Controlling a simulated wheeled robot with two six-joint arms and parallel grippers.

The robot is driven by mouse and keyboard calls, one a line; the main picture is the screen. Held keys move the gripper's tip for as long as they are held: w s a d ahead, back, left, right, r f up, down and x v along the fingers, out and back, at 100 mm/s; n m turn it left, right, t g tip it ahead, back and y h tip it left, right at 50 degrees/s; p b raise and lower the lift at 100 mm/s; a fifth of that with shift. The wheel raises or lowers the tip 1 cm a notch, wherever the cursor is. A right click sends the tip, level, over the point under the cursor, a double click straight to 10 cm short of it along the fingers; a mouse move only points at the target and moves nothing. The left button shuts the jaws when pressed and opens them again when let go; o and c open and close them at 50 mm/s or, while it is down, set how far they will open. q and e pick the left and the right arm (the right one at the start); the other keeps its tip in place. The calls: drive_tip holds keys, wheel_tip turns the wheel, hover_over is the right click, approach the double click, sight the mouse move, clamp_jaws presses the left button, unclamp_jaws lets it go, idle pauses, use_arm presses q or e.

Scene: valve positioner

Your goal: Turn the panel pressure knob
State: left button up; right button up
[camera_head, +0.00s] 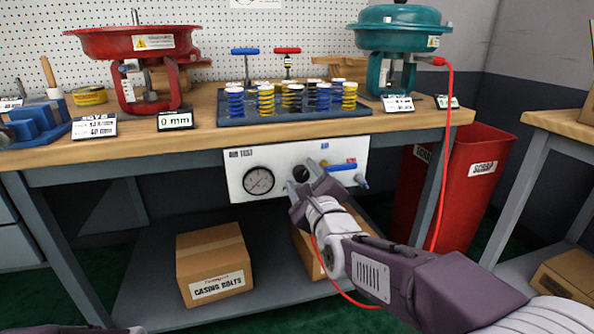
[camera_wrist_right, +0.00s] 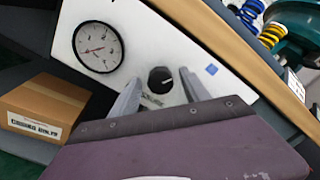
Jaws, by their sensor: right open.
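The panel pressure knob (camera_head: 301,171) is a small round black knob on the white air-test panel (camera_head: 236,192) under the bench front. My right gripper (camera_head: 302,175) is open in front of the panel. In the right wrist view, the fingertips (camera_wrist_right: 158,82) stand either side of the knob; I cannot tell whether they touch it. A round white gauge (camera_head: 259,180) sits left of the knob. My left gripper is out of view.
A blue-handled valve (camera_head: 342,167) sticks out right of the knob. A red hose (camera_head: 445,150) hangs from the teal actuator (camera_head: 400,30). A spring tray (camera_head: 290,115) is on the bench above. Cardboard boxes stand on the lower shelf, one at left (camera_head: 214,262).

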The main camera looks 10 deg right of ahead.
clamp_jaws()
idle(0.3)
